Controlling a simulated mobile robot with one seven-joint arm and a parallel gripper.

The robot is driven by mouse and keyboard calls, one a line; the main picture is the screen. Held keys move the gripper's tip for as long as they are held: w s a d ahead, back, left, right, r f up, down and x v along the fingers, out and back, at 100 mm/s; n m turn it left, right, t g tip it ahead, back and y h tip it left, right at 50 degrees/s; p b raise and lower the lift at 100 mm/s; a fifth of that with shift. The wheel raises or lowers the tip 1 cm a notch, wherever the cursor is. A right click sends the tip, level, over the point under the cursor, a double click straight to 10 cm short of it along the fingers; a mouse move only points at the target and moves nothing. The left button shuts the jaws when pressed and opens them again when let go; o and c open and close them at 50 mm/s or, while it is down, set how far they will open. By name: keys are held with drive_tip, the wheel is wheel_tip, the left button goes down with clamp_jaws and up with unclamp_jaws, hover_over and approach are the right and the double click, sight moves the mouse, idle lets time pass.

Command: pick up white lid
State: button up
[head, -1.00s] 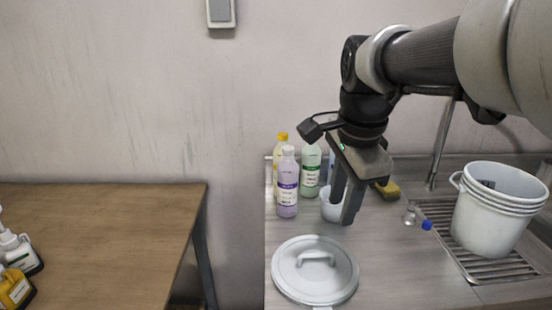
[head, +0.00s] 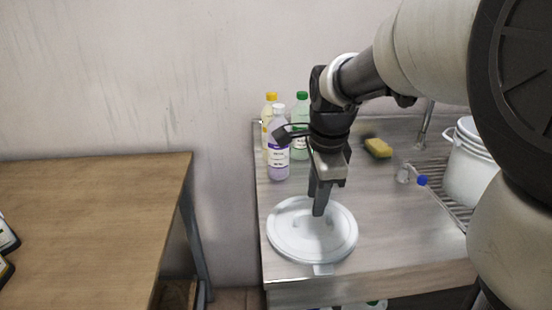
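The white lid (head: 290,242) lies flat on the grey counter, close to its front left corner. It is round with a raised rim and a tab at the front. My gripper (head: 319,208) points down over the lid's middle, with its fingertips at about the height of the handle. The gripper is seen nearly edge-on, so the gap between the fingers does not show. The fingers hide most of the lid's handle, and I cannot tell whether they touch it.
Several bottles, one of them purple (head: 278,160), stand behind the lid. A yellow sponge (head: 378,148), a small clear bottle with a blue cap (head: 422,180) and a white bucket (head: 468,172) on the drain rack are to the right. A wooden table (head: 90,225) stands left, across a gap.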

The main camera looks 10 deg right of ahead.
drive_tip(key=b, duration=0.2)
hover_over(314, 224)
drive_tip(key=f, duration=0.4)
drive_tip(key=shift+a+f, duration=0.2)
drive_tip(key=shift+f, duration=0.2)
drive_tip(key=shift+r, duration=0.1)
drive_tip(key=shift+s, duration=0.1)
clamp_jaws()
